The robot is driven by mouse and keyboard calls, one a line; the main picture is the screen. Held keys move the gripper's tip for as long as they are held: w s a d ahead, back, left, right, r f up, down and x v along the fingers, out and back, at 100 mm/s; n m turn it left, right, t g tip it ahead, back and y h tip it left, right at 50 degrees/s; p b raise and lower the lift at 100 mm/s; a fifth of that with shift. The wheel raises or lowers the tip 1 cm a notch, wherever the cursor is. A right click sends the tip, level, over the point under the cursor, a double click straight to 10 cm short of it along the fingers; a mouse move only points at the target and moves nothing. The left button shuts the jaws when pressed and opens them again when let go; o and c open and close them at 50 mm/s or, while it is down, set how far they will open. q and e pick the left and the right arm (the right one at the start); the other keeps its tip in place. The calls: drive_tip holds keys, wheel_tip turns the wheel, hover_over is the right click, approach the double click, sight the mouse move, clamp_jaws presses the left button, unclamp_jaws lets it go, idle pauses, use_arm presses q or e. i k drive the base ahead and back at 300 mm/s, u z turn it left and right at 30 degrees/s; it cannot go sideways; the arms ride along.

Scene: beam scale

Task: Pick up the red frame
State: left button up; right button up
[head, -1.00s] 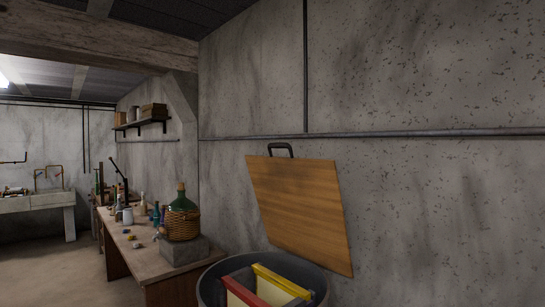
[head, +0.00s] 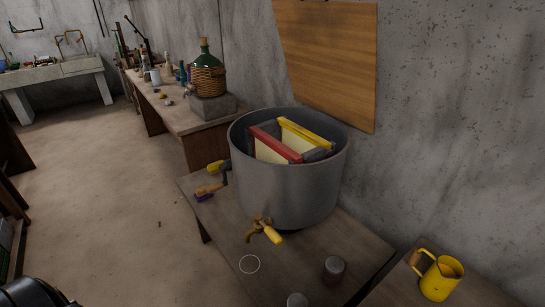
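The red frame (head: 276,146) stands on edge inside a grey metal drum (head: 287,195), its red top bar near the rim and its pale panel partly visible. The drum wall hides its lower part. A yellow frame (head: 306,134) stands beside it on the right, towards the wall. Neither of my grippers shows in the head view.
The drum stands on a wooden table (head: 228,232). A brass tap (head: 262,226) with a yellow handle sticks out in front. Jars (head: 333,270) stand nearby, a yellow jug (head: 439,281) at right. A wooden board (head: 328,60) is behind. Open floor (head: 110,200) lies left.

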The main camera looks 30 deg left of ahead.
sight(267, 148)
drive_tip(key=z, duration=0.05)
drive_tip(key=k, duration=0.5)
drive_tip(key=u, duration=1.95)
drive_tip(key=i, duration=1.4)
drive_tip(key=z, duration=2.55)
